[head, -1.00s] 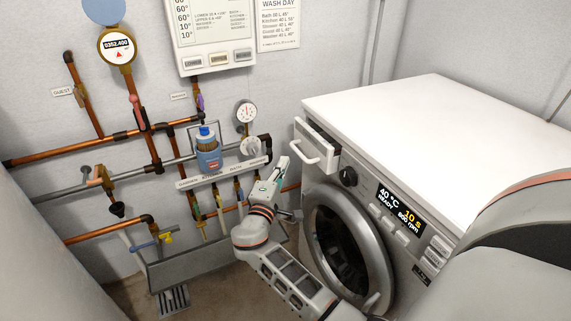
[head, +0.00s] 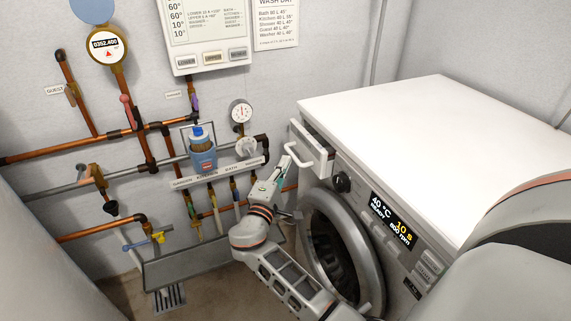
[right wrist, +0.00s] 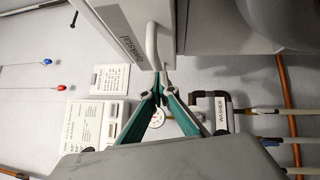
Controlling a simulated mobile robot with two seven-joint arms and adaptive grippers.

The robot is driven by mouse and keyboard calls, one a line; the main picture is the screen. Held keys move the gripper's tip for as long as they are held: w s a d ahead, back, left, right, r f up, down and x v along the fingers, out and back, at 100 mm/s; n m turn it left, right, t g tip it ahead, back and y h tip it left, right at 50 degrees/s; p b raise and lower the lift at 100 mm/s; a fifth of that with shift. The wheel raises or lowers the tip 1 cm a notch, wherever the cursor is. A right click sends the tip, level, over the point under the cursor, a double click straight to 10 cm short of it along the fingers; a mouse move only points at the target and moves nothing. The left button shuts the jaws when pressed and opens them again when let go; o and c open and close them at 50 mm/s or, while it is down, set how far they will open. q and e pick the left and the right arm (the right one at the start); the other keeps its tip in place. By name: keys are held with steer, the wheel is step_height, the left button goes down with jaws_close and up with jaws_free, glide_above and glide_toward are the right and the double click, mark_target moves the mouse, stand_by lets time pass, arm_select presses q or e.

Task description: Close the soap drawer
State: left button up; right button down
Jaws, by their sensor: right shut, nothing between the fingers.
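The soap drawer (head: 309,150) stands pulled out of the top left of the washing machine's front in the head view. Its white bar handle (head: 299,161) faces the wall pipes. My right gripper (head: 284,163) is shut and empty, its tips just left of the handle. In the right wrist view the drawer (right wrist: 125,27) is above the gripper (right wrist: 159,76), and its handle (right wrist: 151,45) ends close to the shut fingertips. I cannot tell whether they touch. My left gripper is not in view.
The white washing machine (head: 410,120) fills the right side, its round door (head: 335,250) below the drawer. Copper pipes, valves and a blue-capped filter (head: 202,150) line the wall to the left. A floor drain (head: 170,299) lies at lower left.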

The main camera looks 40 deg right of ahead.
mark_target(297, 163)
steer(key=d, duration=0.1)
steer(key=s+d, duration=0.1)
steer(key=d, duration=0.1)
steer(key=shift+d+r, duration=0.1)
steer(key=shift+d, duration=0.5)
